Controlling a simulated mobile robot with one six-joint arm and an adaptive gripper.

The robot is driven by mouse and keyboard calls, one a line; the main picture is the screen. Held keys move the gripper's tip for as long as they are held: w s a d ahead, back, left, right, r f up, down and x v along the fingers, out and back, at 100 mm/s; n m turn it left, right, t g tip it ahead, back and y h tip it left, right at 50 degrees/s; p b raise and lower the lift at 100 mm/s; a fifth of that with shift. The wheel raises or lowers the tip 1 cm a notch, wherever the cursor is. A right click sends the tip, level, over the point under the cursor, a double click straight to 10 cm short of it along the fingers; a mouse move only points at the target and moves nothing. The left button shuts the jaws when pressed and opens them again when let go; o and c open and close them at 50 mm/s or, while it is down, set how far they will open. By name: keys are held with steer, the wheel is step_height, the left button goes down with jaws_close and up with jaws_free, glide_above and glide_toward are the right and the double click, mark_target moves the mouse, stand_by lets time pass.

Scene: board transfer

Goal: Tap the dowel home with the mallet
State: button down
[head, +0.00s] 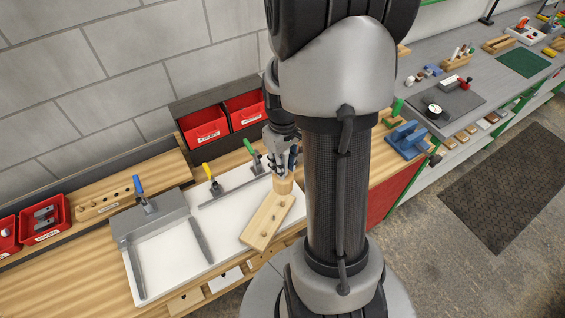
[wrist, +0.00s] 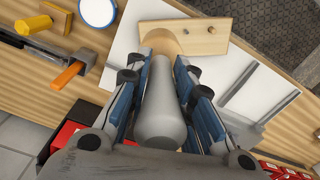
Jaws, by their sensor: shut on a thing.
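My gripper (head: 281,158) is shut on the mallet (wrist: 160,108), gripping its grey handle between blue-padded fingers, as the wrist view shows. The mallet's pale wooden head (head: 283,185) hangs below the gripper, over the upper end of a light wooden board (head: 262,228).
The board lies on a white panel with grey rails (head: 197,240). Clamps with blue (head: 138,184), yellow (head: 207,171) and green (head: 249,147) handles stand behind it. Red bins (head: 204,125) line the back. A blue fixture (head: 407,140) stands to the right.

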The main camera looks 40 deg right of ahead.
steer(key=shift+f, duration=0.1)
steer(key=shift+f+b, duration=2.25)
steer(key=shift+f, duration=0.4)
steer(key=shift+f, duration=0.15)
steer(key=shift+f+b, duration=1.2)
steer(key=shift+f, duration=0.1)
steer(key=shift+r, duration=0.1)
steer(key=shift+r+p, duration=1)
steer(key=shift+r, duration=0.2)
